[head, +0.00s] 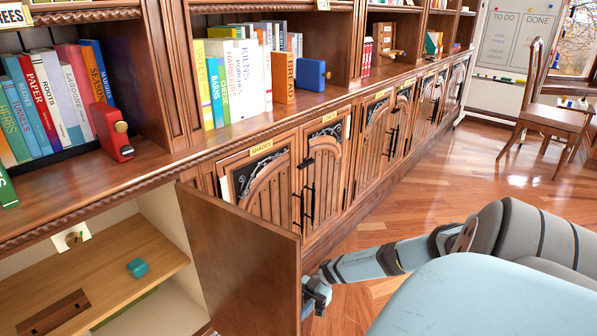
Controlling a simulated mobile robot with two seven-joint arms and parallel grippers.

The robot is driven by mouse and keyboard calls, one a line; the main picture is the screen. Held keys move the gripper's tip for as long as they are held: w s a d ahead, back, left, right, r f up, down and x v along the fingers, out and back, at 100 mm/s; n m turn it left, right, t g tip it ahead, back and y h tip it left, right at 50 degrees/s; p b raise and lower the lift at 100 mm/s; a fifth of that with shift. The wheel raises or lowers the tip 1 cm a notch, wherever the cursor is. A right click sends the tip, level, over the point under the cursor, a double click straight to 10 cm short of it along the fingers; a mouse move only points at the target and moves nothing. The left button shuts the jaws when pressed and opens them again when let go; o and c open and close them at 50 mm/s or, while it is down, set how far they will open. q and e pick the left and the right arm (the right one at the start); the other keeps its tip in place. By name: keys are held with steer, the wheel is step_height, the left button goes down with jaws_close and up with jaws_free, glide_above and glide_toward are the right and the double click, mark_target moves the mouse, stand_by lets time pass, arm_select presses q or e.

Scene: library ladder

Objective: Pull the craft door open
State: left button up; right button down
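A brown cabinet door (243,258) stands swung open at the lower middle, with its plain inner face toward me. Its front face, handle and any label are hidden, so I cannot read whether it is the craft door. My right gripper (317,293) is at the door's free edge, on its outer side. Its fingers are partly hidden by the door, and I cannot tell whether they are closed on the handle. My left gripper is not in view.
Inside the open cabinet, a wooden shelf (110,265) carries a teal block (138,267) and a brown tray (55,313). Shut arched doors, one labelled SHADES (262,180), continue to the right. Books line the shelves above. A wooden chair (550,115) stands far right on open floor (440,165).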

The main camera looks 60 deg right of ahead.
steer(key=c, duration=1.1)
jaws_free()
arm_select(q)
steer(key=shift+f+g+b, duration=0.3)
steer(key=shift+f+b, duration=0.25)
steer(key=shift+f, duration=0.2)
arm_select(e)
steer(key=d, duration=1.3)
steer(key=shift+s+d, duration=0.1)
steer(key=shift+d, duration=0.3)
